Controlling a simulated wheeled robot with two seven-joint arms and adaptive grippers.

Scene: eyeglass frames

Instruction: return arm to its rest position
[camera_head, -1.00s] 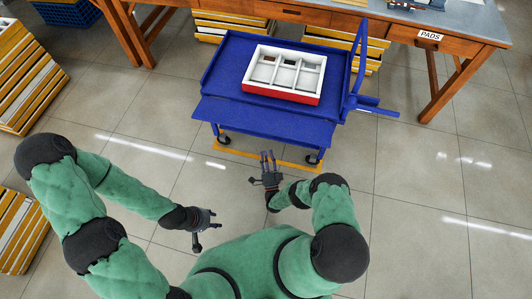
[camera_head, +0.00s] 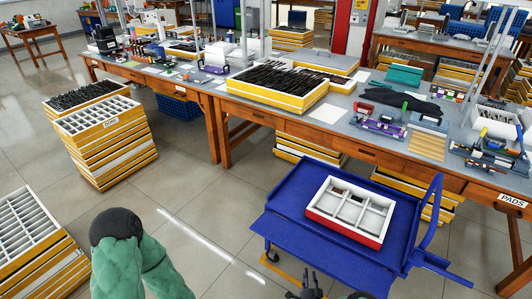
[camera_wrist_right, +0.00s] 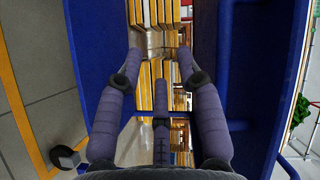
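My right gripper (camera_head: 305,287) shows at the bottom edge of the head view, just in front of the blue cart (camera_head: 290,215). In the right wrist view its dark fingers (camera_wrist_right: 160,68) are spread apart with nothing between them, so it is open and empty. Blue cart panels (camera_wrist_right: 100,50) stand on both sides of the fingers there. My left arm (camera_head: 125,255) shows as a green sleeve with a black joint at the lower left of the head view. My left gripper is below the frame.
A white divided tray with a red front (camera_head: 350,208) sits on the cart. A long workbench (camera_head: 345,145) with trays and fixtures stands behind it. Stacked yellow-edged trays (camera_head: 112,150) stand at the left. Floor is clear between them and the cart.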

